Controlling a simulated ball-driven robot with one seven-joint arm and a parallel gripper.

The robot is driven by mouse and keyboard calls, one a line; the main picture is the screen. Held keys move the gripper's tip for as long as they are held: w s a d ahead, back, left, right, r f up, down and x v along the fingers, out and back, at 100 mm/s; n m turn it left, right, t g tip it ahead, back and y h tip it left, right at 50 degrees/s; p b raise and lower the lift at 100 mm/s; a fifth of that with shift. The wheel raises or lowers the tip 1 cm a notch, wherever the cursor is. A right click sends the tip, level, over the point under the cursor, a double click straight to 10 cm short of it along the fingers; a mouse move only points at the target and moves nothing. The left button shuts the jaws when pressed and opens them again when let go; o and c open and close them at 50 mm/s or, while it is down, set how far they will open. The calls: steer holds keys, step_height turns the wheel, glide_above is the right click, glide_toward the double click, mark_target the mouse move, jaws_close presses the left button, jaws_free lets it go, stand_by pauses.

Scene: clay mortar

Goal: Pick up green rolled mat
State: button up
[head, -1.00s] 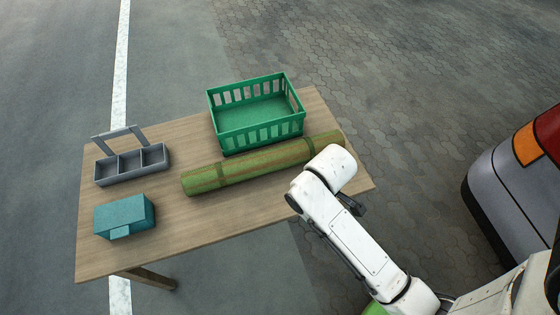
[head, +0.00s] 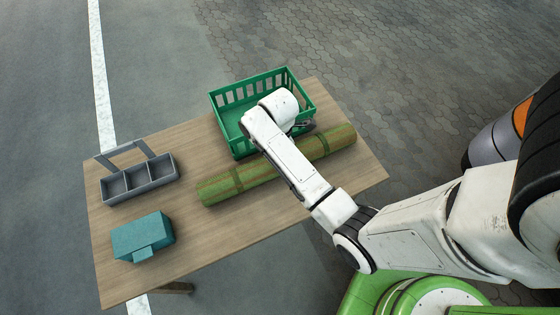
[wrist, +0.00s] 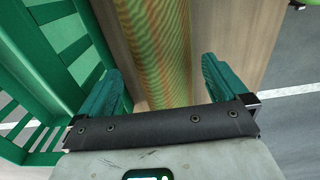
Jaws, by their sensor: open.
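The green rolled mat (head: 240,183) lies across the wooden table, in front of the green crate, with brownish bands around it. My arm passes over its middle in the head view and hides part of it. In the wrist view the mat (wrist: 158,45) runs away from the camera between my two fingers. My gripper (wrist: 160,88) is open, one teal finger to each side of the mat's line, with nothing held. Its left finger is close to the crate's wall. I cannot tell the height of the fingertips over the mat.
The green slatted crate (head: 225,98) stands at the table's back, right beside the mat. A grey compartment caddy (head: 140,178) and a teal box (head: 142,236) stand on the left of the table (head: 220,240). The table's front middle is clear. A vehicle (head: 492,143) is at the right.

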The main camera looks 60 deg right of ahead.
steer(key=shift+s+f, duration=0.15)
steer(key=shift+f, duration=1.2)
steer(key=shift+s+f, duration=0.1)
steer(key=shift+f, duration=1.25)
steer(key=shift+c, duration=0.2)
steer(key=shift+r, duration=0.1)
steer(key=c, duration=1.2)
